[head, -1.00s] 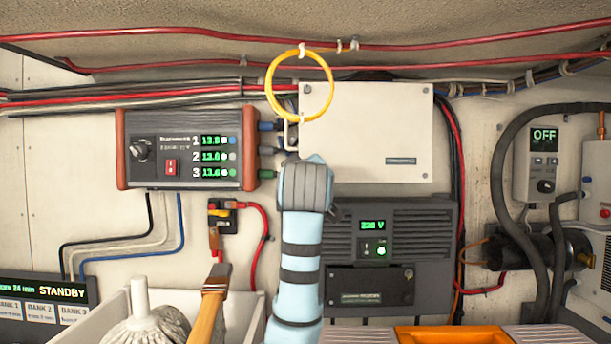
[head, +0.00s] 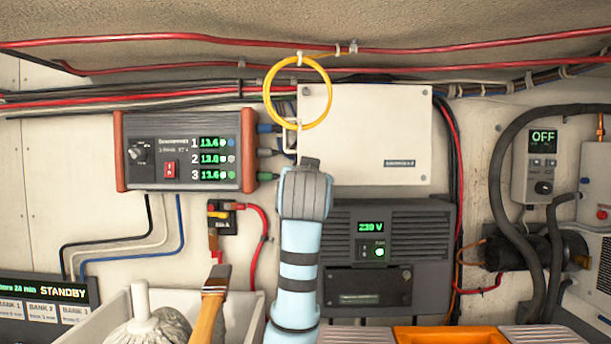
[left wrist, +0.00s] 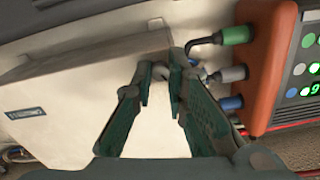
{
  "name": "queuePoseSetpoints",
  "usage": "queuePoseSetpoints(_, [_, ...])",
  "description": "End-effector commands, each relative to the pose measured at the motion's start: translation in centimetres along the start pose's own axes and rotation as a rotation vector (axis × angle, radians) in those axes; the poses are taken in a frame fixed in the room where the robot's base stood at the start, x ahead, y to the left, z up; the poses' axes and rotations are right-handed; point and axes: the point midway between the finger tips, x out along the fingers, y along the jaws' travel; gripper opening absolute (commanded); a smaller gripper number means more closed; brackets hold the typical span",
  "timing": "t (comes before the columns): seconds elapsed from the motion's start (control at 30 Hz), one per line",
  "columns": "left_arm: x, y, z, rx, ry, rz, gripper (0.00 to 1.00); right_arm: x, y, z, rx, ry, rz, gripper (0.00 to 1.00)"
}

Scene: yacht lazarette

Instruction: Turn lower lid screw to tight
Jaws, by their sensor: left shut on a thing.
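The white box (head: 365,135) with a flat lid is on the wall, right of the orange-ended charger (head: 185,150). The lower lid screw is at its lower left, hidden behind my wrist in the head view. In the left wrist view the box (left wrist: 70,110) fills the left side, turned over. My left gripper (left wrist: 160,74) is closed around a small grey thing at the box edge, apparently the screw; its head and any mark are too small to read. My right gripper is not in view.
Cable plugs, green (left wrist: 236,35) and blue, stick out of the charger close beside my left fingers. A yellow cable loop (head: 297,91) hangs above my wrist. The inverter (head: 425,245) is below the box. A white bin (head: 110,312) with a mop and brush stands lower left.

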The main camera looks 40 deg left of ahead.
Motion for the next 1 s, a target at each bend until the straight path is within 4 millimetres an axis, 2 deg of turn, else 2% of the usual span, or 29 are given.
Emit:
queuePoseSetpoints(0.5, [0.0, 0.0, -0.1, 0.439, -0.002, 0.000, 0.00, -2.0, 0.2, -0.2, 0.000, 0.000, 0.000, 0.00])
queuePoseSetpoints(0.7, [0.0, 0.0, -0.1, 0.540, -0.001, 0.000, 0.00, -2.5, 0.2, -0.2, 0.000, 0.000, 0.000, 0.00])
queuePoseSetpoints(1.0, [0.0, 0.0, -0.1, 0.600, 0.000, -0.001, 0.00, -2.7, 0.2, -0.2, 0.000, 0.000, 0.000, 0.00])
